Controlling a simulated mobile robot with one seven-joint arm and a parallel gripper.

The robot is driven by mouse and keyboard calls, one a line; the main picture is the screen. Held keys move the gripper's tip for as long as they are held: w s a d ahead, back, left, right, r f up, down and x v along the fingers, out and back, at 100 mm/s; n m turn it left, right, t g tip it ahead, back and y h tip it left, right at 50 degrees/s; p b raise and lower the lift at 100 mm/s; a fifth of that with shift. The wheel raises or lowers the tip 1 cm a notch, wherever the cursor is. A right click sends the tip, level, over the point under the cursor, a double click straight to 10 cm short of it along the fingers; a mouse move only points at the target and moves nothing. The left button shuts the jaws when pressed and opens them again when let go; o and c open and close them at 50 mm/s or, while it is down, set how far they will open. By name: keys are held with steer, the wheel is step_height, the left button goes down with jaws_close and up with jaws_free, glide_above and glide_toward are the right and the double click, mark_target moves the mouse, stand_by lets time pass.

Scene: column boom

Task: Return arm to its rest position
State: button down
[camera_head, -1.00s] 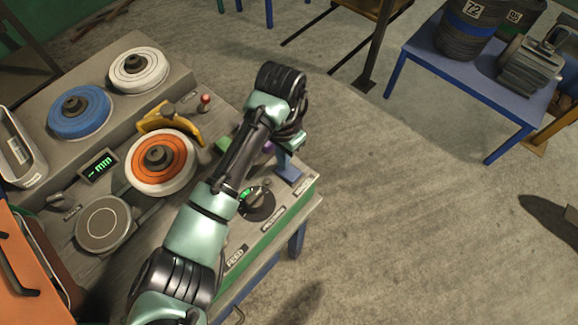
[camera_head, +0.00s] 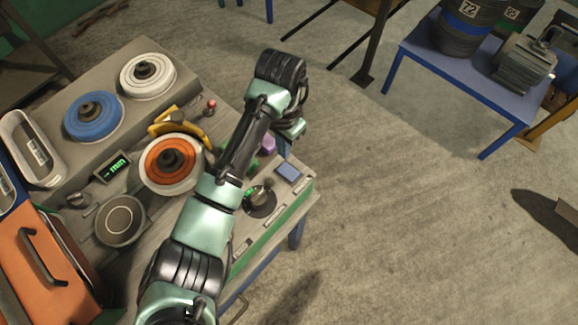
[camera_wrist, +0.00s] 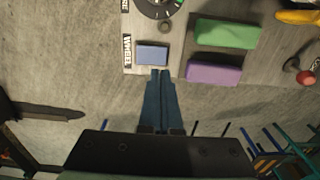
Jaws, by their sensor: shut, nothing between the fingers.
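My arm (camera_head: 205,225) reaches up across the bench in the head view, its wrist bent over near the bench's right end. My gripper (camera_wrist: 160,72) shows in the wrist view with its blue fingers together and nothing between them. In the head view the gripper (camera_head: 283,152) is partly hidden by the wrist. The fingertips appear just off a flat blue pad (camera_wrist: 152,54) beside a "WHEEL" label. The pad also shows in the head view (camera_head: 288,172).
A green block (camera_wrist: 226,32) and a purple block (camera_wrist: 214,70) lie close to the pad. A dial (camera_head: 260,198), orange wheel (camera_head: 172,163), yellow guard (camera_head: 180,124) and red-topped lever (camera_head: 210,106) are near my arm. Open floor lies right; a blue table (camera_head: 470,75) stands beyond.

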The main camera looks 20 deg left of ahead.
stand_by(0.4)
steer(key=w+d+r+t+b, duration=0.1)
steer(key=w+d+r+t, duration=0.3)
steer(key=w+d+r, duration=0.3)
steer(key=w+d+r+t+h+b, duration=0.1)
steer(key=w+d+r+t, duration=0.2)
steer(key=r, duration=0.4)
steer(key=w+d+r+t+b, duration=0.1)
steer(key=w+d+r+t, duration=0.25)
steer(key=r, duration=0.45)
steer(key=w+d+r+t+h+b, duration=0.1)
steer(key=w+d+r+t, duration=0.1)
steer(key=r+t, duration=0.35)
steer(key=s+d+r+n+t+b, duration=0.1)
steer(key=s+r+t, duration=0.25)
steer(key=r, duration=0.55)
steer(key=s+r+t, duration=0.2)
steer(key=s+r, duration=0.2)
steer(key=r, duration=0.5)
steer(key=s+a+r+n+t+y+b, duration=0.1)
steer(key=s+a+r+n+t+y, duration=0.1)
steer(key=s+r+t, duration=0.4)
steer(key=s+r+n, duration=0.1)
steer(key=s+r, duration=0.3)
steer(key=s, duration=0.3)
steer(key=shift+s+r, duration=0.15)
steer(key=shift+r, duration=0.1)
